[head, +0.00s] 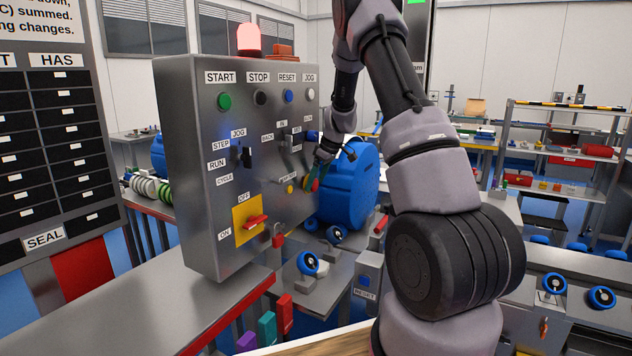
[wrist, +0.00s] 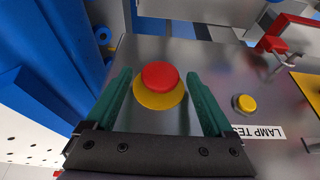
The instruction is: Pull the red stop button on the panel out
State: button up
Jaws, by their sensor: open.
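The red stop button (wrist: 160,75) sits on a round yellow base (wrist: 158,99) on the metal panel. In the wrist view it lies between and a little beyond the two green fingers of my gripper (wrist: 161,98). The fingers are open, one on each side, with a gap to the button; I see no contact. In the head view my gripper (head: 316,176) is at the right edge of the panel (head: 190,160), and the red button (head: 314,186) shows only in part behind the fingers.
A yellow lamp test button (wrist: 244,104) is to the right of my gripper in the wrist view. A red switch handle (head: 256,221) on a yellow plate stands out from the panel. A blue drum (head: 350,190) stands close behind my gripper on the right.

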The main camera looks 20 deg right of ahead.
grip_shut()
jog(key=shift+s+d, duration=0.6)
grip_release()
jog(key=shift+s, duration=0.1)
jog(key=shift+r, duration=0.15)
jog(key=v, duration=1)
jog(key=shift+r, duration=0.25)
jog(key=shift+s+d, duration=0.1)
